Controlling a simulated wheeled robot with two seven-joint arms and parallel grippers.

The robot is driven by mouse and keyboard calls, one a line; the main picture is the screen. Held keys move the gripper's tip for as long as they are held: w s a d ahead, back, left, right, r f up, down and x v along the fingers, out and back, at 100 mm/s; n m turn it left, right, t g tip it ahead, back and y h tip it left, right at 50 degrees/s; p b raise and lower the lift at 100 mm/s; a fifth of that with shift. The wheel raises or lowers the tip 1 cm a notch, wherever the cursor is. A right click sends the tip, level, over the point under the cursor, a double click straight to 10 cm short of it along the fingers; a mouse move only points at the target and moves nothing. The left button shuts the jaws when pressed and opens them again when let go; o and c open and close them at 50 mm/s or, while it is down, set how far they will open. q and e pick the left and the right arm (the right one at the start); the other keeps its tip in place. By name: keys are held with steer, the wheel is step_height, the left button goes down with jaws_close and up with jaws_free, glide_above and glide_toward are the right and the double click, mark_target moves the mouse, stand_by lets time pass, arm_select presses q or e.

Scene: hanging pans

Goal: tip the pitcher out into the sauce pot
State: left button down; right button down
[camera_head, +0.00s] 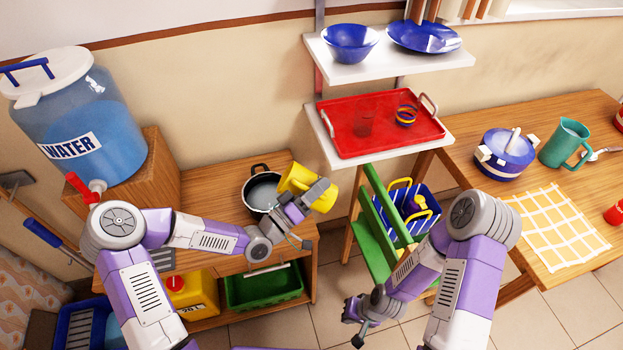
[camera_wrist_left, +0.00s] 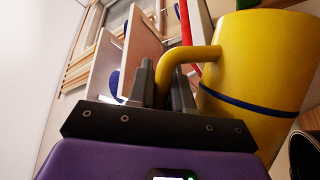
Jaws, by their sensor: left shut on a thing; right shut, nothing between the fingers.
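My left gripper (camera_head: 313,192) is shut on the handle of the yellow pitcher (camera_head: 296,178). The left wrist view shows the fingers (camera_wrist_left: 163,82) around that handle, with the pitcher's yellow body and blue band (camera_wrist_left: 262,60) beside them. The pitcher is held up tilted at the right side of the dark-rimmed sauce pot (camera_head: 262,192), which stands on the wooden table. The pot's inside looks grey; I cannot tell if anything has been poured. Part of the pot also shows in the left wrist view (camera_wrist_left: 306,152). My right gripper (camera_head: 357,316) is shut and empty, low over the floor.
A water dispenser (camera_head: 78,118) stands on a wooden box at left. Wall shelves hold blue bowls (camera_head: 350,42) and a red tray (camera_head: 378,128). The right table carries a blue lidded pot (camera_head: 505,153), a teal jug (camera_head: 565,143) and a yellow checked cloth (camera_head: 558,228).

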arm_select(q)
steer(key=m+g, duration=0.1)
steer(key=d+f+m+y, duration=0.1)
steer(key=m, duration=0.1)
steer(key=shift+s+d+f+g, duration=0.15)
steer(key=shift+d+f+g, duration=0.15)
steer(key=shift+g, duration=0.1)
steer(key=shift+d+f+m+g+y, duration=0.2)
steer(key=shift+m+g+y, duration=0.35)
steer(key=shift+m, duration=0.55)
steer(key=shift+s+y, duration=0.1)
steer(key=shift+y, duration=0.15)
